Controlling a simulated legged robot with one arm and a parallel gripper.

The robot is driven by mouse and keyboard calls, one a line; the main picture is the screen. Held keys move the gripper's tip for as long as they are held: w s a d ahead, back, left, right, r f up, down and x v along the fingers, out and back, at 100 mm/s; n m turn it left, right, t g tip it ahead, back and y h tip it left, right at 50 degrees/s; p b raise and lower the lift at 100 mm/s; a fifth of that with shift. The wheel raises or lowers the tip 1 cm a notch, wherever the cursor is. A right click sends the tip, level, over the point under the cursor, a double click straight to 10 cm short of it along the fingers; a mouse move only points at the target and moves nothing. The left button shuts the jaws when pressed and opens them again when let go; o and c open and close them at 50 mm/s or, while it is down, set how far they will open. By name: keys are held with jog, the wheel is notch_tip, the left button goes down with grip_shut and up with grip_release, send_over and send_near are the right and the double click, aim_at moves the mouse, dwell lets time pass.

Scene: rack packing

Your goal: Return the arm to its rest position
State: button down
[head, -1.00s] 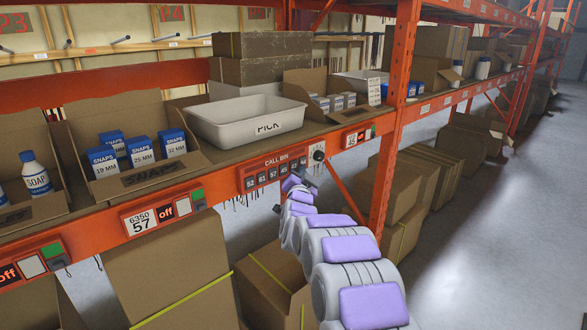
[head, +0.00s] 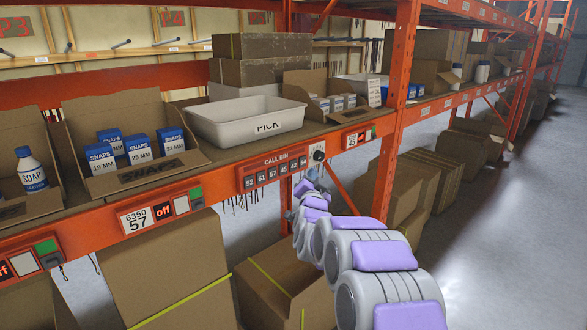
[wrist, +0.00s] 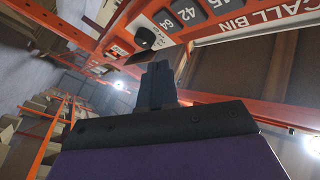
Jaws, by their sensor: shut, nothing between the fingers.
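My arm, grey with purple pads, reaches in from the bottom right of the head view toward the front of the orange rack (head: 214,192). My gripper (head: 311,175) is at its far end, close to the call bin panel (head: 277,172) and its dark knob. In the wrist view my gripper (wrist: 155,82) shows its dark fingers together and empty. The call bin panel (wrist: 228,25) is close above the fingers in that view, with the round knob (wrist: 144,37) just beyond the tips. I cannot tell whether the fingers touch it.
The white PICK bin (head: 247,122) sits on the shelf, empty as far as I see. Snaps boxes (head: 138,150) and a soap bottle (head: 32,171) stand in cardboard bins. Large cartons (head: 270,285) fill the lower level. The aisle floor (head: 500,220) at right is clear.

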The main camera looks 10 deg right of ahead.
dwell(0.3)
jog(key=s+a+f+n+g+y, duration=0.2)
jog(key=s+f+g, duration=0.15)
jog(key=s, duration=0.45)
jog(key=s+a+f+n+g+y, duration=0.15)
jog(key=s+g, duration=0.25)
jog(key=s, duration=0.5)
jog(key=s+a+f+n+g+y, duration=0.1)
jog(key=s+a+f+n+g, duration=0.15)
jog(key=s, duration=0.55)
jog(key=s+d+f+n+g, duration=0.1)
jog(key=s+g, duration=0.2)
jog(key=s, duration=1)
jog(key=s+d+f+n+g+h, duration=0.1)
jog(key=s+g, duration=0.3)
jog(key=s, duration=0.8)
jog(key=s+d+f+n+g, duration=0.1)
jog(key=s+d+f+g, duration=0.2)
jog(key=s, duration=1)
jog(key=shift+s+d+f+g, duration=0.25)
jog(key=shift+s+g, duration=0.05)
jog(key=shift+g, duration=0.3)
